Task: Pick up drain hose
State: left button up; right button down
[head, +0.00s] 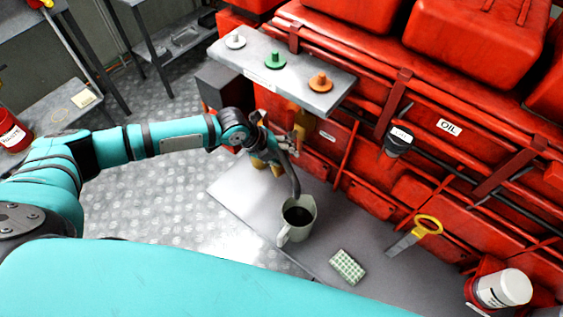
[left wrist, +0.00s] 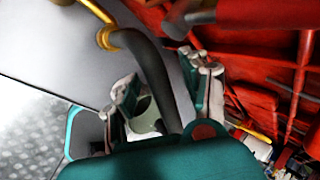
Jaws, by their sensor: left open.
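The drain hose (head: 293,178) is a dark, curved tube that hangs down toward the mouth of a pale jug (head: 299,215). The jug holds dark liquid and stands on the grey shelf. My left gripper (head: 281,138) is at the upper part of the hose, beside the red engine. In the left wrist view, the hose (left wrist: 150,72) runs between the two spread fingers of my left gripper (left wrist: 165,92). The fingers appear apart from it. Part of the jug (left wrist: 146,114) shows behind. The hose's upper end is partly hidden by the gripper in the head view. My right gripper is not in view.
The red engine (head: 345,150) stands close to the left gripper. A ledge with three knobs (head: 332,92) juts out above. A green checked cloth (head: 347,267), a yellow-handled tool (head: 428,225) and a white-lidded container (head: 504,288) are right of the jug. A brass pipe (left wrist: 106,38) adjoins the hose.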

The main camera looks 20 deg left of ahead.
pick_arm(q)
jog(key=shift+c, duration=0.3)
grip_shut()
jog(key=shift+r, duration=0.1)
dwell(0.4)
